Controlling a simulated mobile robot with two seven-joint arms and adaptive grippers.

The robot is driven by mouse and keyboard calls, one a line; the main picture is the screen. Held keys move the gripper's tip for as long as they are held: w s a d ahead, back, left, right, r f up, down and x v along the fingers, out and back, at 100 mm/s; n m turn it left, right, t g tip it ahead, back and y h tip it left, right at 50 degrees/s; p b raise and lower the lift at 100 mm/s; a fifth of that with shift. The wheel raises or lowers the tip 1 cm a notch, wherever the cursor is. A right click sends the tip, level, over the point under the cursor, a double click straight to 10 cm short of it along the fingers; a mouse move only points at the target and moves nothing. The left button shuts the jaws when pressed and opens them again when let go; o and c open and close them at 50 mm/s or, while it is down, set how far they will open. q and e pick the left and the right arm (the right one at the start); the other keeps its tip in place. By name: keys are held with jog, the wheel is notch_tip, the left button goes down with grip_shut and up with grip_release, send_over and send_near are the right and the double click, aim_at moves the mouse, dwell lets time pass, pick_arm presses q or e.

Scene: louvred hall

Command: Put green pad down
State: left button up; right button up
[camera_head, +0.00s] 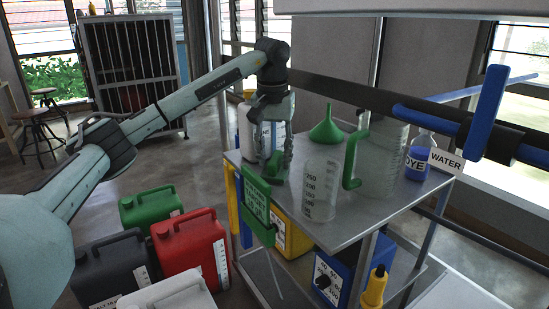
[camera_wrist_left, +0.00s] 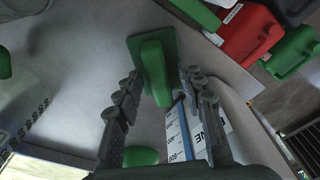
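The green pad (camera_wrist_left: 133,48) is a flat square with a raised block handle. In the left wrist view it appears to lie flat on the grey cart top (camera_wrist_left: 75,80). My left gripper (camera_wrist_left: 160,76) points down over it, with one finger on each side of the handle. A narrow gap shows between fingers and handle, so the gripper looks open. In the head view my left gripper (camera_head: 275,155) is over the cart's near left part, and the fingers largely hide the pad (camera_head: 276,170). My right gripper is not in view.
A white jug (camera_head: 245,130) stands close behind the gripper. A clear measuring beaker (camera_head: 320,190), green funnel (camera_head: 326,127), clear pitcher (camera_head: 380,160) and dye bottle (camera_head: 418,158) stand to its right. Jerrycans, including a red one (camera_head: 190,245), stand left.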

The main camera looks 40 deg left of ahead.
aim_at(274, 158)
pick_arm(q)
jog(key=r, duration=0.7)
jog(key=shift+s+d+r+p, duration=0.2)
jog(key=shift+s+p, duration=0.15)
jog(key=shift+s, duration=0.05)
jog(key=r, duration=0.2)
jog(key=r+p, duration=0.1)
jog(key=r, duration=0.1)
jog(key=shift+s+d, duration=0.1)
jog(key=shift+s, duration=0.15)
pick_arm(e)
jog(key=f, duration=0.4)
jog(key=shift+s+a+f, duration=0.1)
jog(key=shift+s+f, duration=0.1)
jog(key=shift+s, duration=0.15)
